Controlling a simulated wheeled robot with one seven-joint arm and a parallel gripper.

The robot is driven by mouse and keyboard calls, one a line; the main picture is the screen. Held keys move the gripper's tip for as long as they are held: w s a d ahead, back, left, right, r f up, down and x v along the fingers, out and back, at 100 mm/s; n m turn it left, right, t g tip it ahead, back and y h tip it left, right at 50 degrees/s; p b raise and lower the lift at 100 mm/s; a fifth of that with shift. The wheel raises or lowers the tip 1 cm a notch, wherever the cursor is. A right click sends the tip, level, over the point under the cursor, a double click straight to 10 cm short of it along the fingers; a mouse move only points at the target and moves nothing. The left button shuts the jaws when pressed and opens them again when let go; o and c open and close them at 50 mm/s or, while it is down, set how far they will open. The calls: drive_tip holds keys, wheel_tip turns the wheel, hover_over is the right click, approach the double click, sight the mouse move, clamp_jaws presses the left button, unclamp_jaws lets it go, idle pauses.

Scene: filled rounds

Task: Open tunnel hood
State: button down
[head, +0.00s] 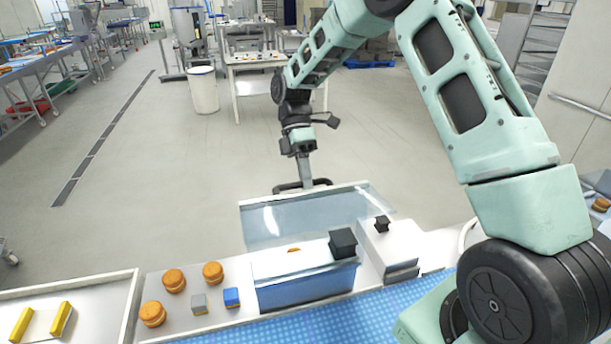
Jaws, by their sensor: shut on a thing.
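The tunnel hood (318,222) is a clear, bluish panel with a pale rim, standing behind the blue-sided tunnel (305,288). It looks tilted up, with its far edge raised; the exact angle is hard to tell. A dark bar handle (285,187) sits at the far edge of the hood. My gripper (304,180) reaches down from above and is shut on this handle. The fingers themselves are small in the head view. A bit of an orange-brown round shows inside the tunnel.
The blue belt (350,318) runs in front. Floor behind is clear up to a white bin (204,92).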

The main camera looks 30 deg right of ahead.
drive_tip(key=shift+w+d+f, duration=0.1)
drive_tip(key=shift+d+f, duration=0.1)
drive_tip(key=shift+f, duration=0.15)
drive_tip(key=c, duration=1.5)
unclamp_jaws()
drive_tip(key=shift+w, duration=0.15)
drive_tip(key=shift+o, duration=0.5)
drive_tip(key=shift+w+f, duration=0.1)
drive_tip(key=shift+w, duration=0.05)
drive_tip(key=b+v, duration=0.2)
drive_tip(key=v, duration=1.5)
drive_tip(key=shift+r, duration=0.45)
